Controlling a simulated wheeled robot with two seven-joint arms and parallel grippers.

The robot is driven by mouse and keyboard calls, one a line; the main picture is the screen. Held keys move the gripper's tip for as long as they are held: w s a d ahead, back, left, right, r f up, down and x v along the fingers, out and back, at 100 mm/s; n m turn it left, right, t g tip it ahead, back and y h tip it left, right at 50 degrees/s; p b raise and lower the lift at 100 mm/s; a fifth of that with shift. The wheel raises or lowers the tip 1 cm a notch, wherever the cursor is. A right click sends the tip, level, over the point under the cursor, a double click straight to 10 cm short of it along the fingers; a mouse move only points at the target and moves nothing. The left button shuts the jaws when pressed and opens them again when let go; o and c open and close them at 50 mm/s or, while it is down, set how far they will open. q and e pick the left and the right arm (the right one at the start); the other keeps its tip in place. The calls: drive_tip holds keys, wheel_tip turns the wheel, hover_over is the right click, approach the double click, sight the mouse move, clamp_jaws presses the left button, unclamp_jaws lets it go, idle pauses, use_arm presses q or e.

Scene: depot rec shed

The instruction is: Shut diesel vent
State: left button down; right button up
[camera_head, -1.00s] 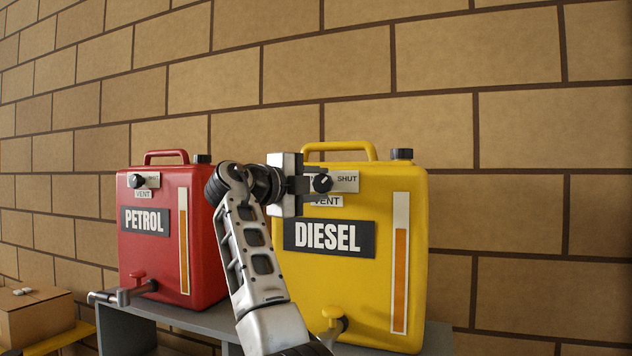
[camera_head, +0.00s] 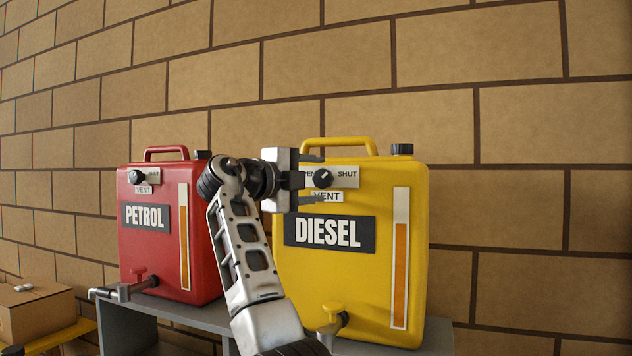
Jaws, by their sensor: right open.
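The yellow diesel can (camera_head: 375,275) stands upright on a grey bench. Its black vent knob (camera_head: 322,178) sits on a white plate above the VENT label (camera_head: 326,196). The plate reads SHUT at its right; the wording at its left is partly covered by my gripper. The knob has a small light mark, apparently toward its upper right, but its exact setting is too small to tell. My right gripper (camera_head: 311,179) is open, with one finger above and one below the knob's level. I cannot tell whether either touches it. My left gripper is not in view.
A red petrol can (camera_head: 155,262) with a similar vent knob (camera_head: 137,176) stands just left. The grey bench (camera_head: 195,314) carries both cans. A cardboard box (camera_head: 35,312) is at far left. A brick wall (camera_head: 540,130) is behind; the right side is clear.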

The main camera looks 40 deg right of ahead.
drive_tip(key=s+a+b, duration=0.1)
drive_tip(key=a+b, duration=0.1)
drive_tip(key=a, duration=1.2)
drive_tip(key=shift+s+a, duration=0.15)
drive_tip(key=shift+a, duration=0.25)
